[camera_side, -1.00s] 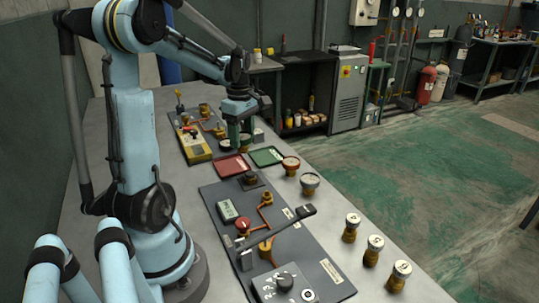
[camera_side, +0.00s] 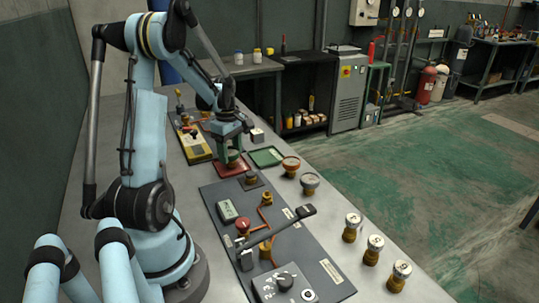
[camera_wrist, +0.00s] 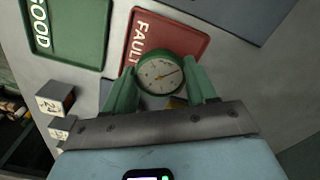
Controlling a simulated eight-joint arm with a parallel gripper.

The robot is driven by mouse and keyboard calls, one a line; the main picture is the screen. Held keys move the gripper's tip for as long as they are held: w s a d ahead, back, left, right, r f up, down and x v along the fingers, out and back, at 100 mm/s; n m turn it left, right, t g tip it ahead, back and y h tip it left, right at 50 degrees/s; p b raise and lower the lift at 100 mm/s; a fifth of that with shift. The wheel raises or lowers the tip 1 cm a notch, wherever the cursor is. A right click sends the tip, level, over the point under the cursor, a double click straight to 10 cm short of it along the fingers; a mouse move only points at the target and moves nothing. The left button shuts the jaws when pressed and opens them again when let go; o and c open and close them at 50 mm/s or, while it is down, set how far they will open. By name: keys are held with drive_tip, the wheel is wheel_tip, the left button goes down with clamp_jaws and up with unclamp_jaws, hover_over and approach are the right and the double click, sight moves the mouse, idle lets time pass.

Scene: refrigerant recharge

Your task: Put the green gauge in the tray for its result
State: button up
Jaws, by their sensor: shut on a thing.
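My gripper (camera_side: 233,153) is shut on the green gauge (camera_wrist: 159,73), with one green finger on each side of it. The gauge's white dial with a red needle faces the wrist camera. The gauge is over the near part of the red tray (camera_wrist: 170,30) marked FAULT; I cannot tell whether it touches the tray. The red tray also shows in the side view (camera_side: 219,172), partly hidden by my gripper. The green tray (camera_wrist: 75,30) marked GOOD lies beside it, empty, and also shows in the side view (camera_side: 268,157).
An orange gauge (camera_side: 291,165) and a grey-blue gauge (camera_side: 310,183) stand right of the trays. A dark panel (camera_side: 285,250) with a lever, pipes and a meter lies in front. Several brass fittings (camera_side: 371,250) stand near the right edge. A numbered block (camera_wrist: 55,98) sits close by.

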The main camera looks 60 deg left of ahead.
sight(231, 152)
drive_tip(key=shift+f, duration=0.1)
drive_tip(key=o, duration=1)
drive_tip(key=shift+o, duration=0.2)
wheel_tip(231, 152, up, 12)
drive_tip(key=w+d+r+m+t+y, duration=0.1)
drive_tip(key=w+d+m, duration=0.2)
drive_tip(key=d+m, duration=0.3)
drive_tip(key=w+d+r+m+t, duration=0.1)
drive_tip(key=w+d+m, duration=0.25)
drive_tip(key=d, duration=0.45)
drive_tip(key=s+d+f+m+t, duration=0.1)
drive_tip(key=d+m+t, duration=0.1)
drive_tip(key=d+m, duration=0.5)
drive_tip(key=s+d+f+m+t+h, duration=0.1)
drive_tip(key=d+f+m+t, duration=0.1)
drive_tip(key=d+m, duration=0.5)
drive_tip(key=d+t, duration=0.1)
drive_tip(key=d, duration=0.3)
drive_tip(key=shift+m, duration=0.25)
